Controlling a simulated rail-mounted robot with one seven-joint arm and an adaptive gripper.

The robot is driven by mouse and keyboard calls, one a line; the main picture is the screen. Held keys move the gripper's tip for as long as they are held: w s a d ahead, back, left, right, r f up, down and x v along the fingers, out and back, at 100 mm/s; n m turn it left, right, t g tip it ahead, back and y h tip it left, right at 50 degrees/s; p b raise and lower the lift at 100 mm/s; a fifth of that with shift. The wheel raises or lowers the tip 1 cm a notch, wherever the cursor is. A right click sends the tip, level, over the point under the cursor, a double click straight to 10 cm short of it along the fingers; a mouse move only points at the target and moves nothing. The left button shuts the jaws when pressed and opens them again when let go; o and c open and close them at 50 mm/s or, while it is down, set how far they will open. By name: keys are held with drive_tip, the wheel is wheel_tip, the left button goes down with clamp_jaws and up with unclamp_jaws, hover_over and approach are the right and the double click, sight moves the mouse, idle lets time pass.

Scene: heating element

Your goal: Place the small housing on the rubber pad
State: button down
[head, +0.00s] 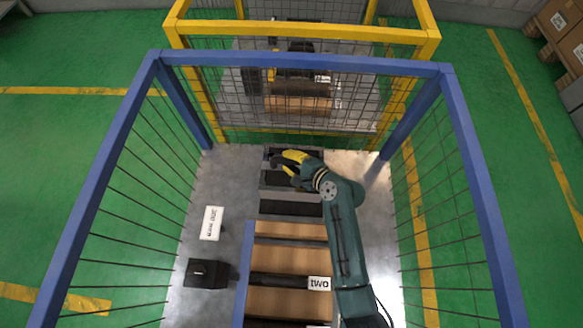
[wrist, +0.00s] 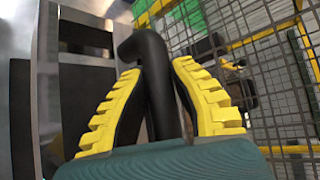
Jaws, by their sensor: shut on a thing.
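My gripper (wrist: 160,105) has yellow ridged fingers, shut on a black bent part (wrist: 144,47) that rises between them and hooks to the left at its top. Whether this part belongs to the small housing I cannot tell. In the head view my gripper (head: 282,163) is over the far end of the grey table, above a row of dark strips. A dark strip (head: 290,208) lies nearer on the table; I cannot tell which surface is the rubber pad. A black box-like piece (head: 208,273) stands at the left of the table.
A blue frame (head: 300,61) with mesh sides encloses the grey table (head: 228,172). A yellow-framed cage (head: 300,32) stands behind it. A white label card (head: 211,223) is at the left; brown blocks (head: 283,262) and a "two" label (head: 319,283) are in front.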

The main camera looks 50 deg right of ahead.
wheel_tip(320, 180, down, 9)
drive_tip(key=b, duration=0.5)
drive_tip(key=shift+b, duration=0.35)
drive_tip(key=shift+f, duration=0.15)
drive_tip(key=c, duration=1.1)
unclamp_jaws()
drive_tip(key=shift+f, duration=0.15)
drive_tip(key=shift+o, duration=0.2)
